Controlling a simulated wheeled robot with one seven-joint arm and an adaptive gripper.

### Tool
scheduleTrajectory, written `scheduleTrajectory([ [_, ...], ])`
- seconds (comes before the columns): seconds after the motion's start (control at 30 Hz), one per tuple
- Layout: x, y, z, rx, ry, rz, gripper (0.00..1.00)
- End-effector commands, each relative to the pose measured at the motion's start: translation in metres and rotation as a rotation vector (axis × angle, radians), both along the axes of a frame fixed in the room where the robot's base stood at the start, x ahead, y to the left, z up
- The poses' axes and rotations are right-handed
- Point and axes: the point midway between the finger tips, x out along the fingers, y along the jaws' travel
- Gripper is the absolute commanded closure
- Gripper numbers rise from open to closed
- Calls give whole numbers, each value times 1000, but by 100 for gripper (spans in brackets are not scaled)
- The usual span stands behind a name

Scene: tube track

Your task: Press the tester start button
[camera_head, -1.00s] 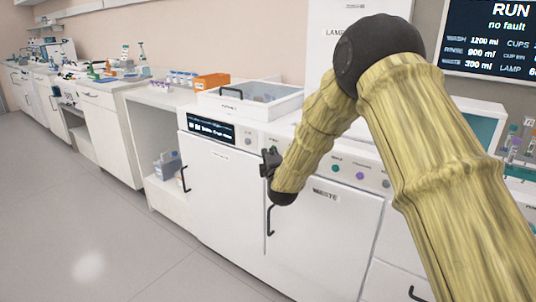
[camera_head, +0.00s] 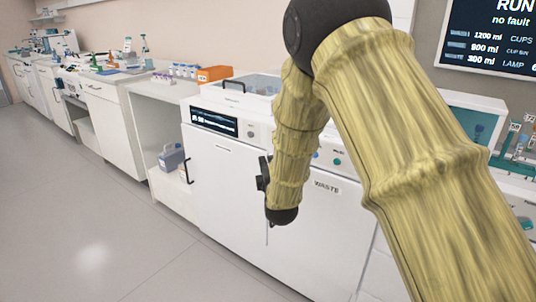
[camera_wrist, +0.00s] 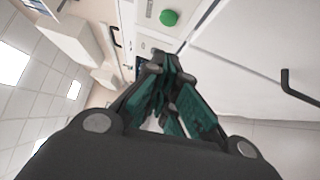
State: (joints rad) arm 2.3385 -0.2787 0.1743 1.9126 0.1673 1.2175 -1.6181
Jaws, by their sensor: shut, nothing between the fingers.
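The white tester machine (camera_head: 232,160) stands along the counter, with a dark display (camera_head: 214,121) on its front panel. A round green button (camera_wrist: 169,18) shows near the top of the wrist view, on a white panel. My gripper (camera_wrist: 168,68) is shut and empty; its fingertips point toward that panel, below the button in the picture and apart from it. In the head view my gripper (camera_head: 263,174) is a small dark shape in front of the machine.
A teal button (camera_head: 337,161) sits right of my arm above the WASTE door (camera_head: 340,215). Another handle (camera_wrist: 298,90) shows at right in the wrist view. The floor at left is clear.

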Motion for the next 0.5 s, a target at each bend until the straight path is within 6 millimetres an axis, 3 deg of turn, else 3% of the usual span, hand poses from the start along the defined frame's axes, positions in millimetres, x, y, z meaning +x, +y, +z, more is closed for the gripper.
scheduleTrajectory([
  [0.2,-22,-6,-1,-1,2,-2,100],
  [0.5,-26,-8,-2,0,1,-4,100],
])
